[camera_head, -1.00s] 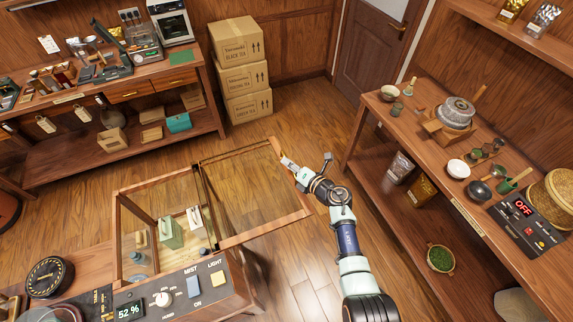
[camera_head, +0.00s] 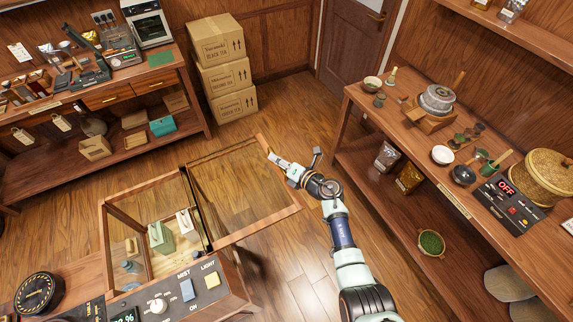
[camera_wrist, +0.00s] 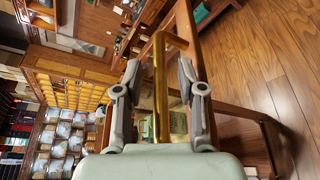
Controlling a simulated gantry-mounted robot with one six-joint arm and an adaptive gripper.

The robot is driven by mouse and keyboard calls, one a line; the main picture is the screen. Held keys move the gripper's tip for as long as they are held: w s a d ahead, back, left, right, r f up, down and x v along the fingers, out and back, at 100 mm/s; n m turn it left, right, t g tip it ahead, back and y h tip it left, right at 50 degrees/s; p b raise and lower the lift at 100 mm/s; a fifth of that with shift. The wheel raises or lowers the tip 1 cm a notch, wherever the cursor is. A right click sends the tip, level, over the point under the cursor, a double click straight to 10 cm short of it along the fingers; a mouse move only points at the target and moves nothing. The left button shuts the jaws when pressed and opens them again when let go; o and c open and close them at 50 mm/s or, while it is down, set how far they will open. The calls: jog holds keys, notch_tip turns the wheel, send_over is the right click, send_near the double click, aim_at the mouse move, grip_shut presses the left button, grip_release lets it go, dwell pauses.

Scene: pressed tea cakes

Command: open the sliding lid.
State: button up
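The sliding lid (camera_head: 295,212), a glass pane in a wooden frame, juts out to the right of the wooden case (camera_head: 140,199), over the floor. The left part of the case is uncovered, with a green canister (camera_head: 161,238) inside. My gripper (camera_head: 270,155) is at the lid's far right edge. In the wrist view, a brass bar (camera_wrist: 159,90), seemingly the lid's handle, lies between the fingers of my gripper (camera_wrist: 159,64). The fingers are spread, with gaps visible on both sides of the bar. Contact deeper between the fingers is hard to see.
The case front has a control panel with a white knob (camera_head: 158,305) and switches. A side table (camera_head: 365,135) with a stone mill (camera_head: 437,99) stands to the right. Cardboard boxes (camera_head: 226,75) are stacked at the back. Floor is free beyond the lid.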

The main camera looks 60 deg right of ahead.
jog(key=v, duration=1.1)
jog(key=shift+s, duration=0.25)
jog(key=w+a+r+m+t+h+p, duration=0.15)
jog(key=r+m+h, duration=0.3)
jog(key=r, duration=0.55)
jog(key=w+a+r+m+h, duration=0.3)
jog(key=r+m, duration=0.3)
jog(key=r, duration=0.3)
jog(key=w+a+r+m+h+p, duration=0.1)
jog(key=w+a+r+m+h, duration=0.25)
jog(key=r+m, duration=0.45)
jog(key=a+f+m+g+y+p, duration=0.1)
jog(key=a+y, duration=1.4)
jog(key=a, duration=1.9)
notch_tip(320, 180, down, 2)
jog(key=m+g, duration=0.1)
jog(key=g, duration=0.1)
jog(key=shift+w+a+f+g+y, duration=0.15)
jog(key=shift+a+f+g+y, duration=0.05)
jog(key=shift+a+g+y, duration=0.2)
